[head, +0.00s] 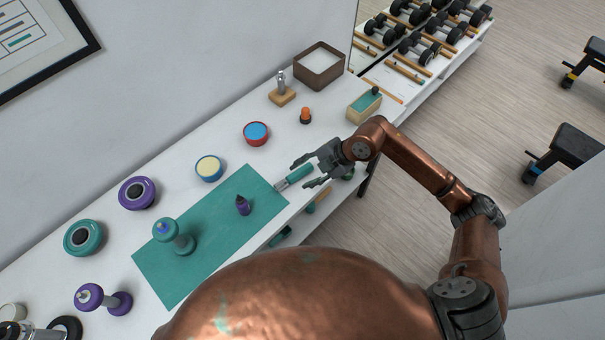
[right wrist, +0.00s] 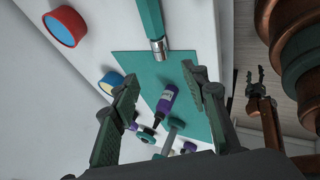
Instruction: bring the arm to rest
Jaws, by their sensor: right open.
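My right gripper (head: 308,172) is open over the white shelf, near the right end of the teal mat (head: 240,187). Its two fingers (right wrist: 160,95) are spread wide in the right wrist view, with nothing between them. My right arm is bent at the elbow, out to the right. My left gripper (right wrist: 256,76) shows small in the right wrist view, its fingers apart and empty.
On the mat are a purple bottle (head: 243,205) and a teal dumbbell (head: 175,237). Round tins, including a red one (head: 256,133), stand along the wall side. A brown box (head: 319,65) and a teal-topped block (head: 364,105) stand at the far end. Open floor (head: 480,110) lies to the right.

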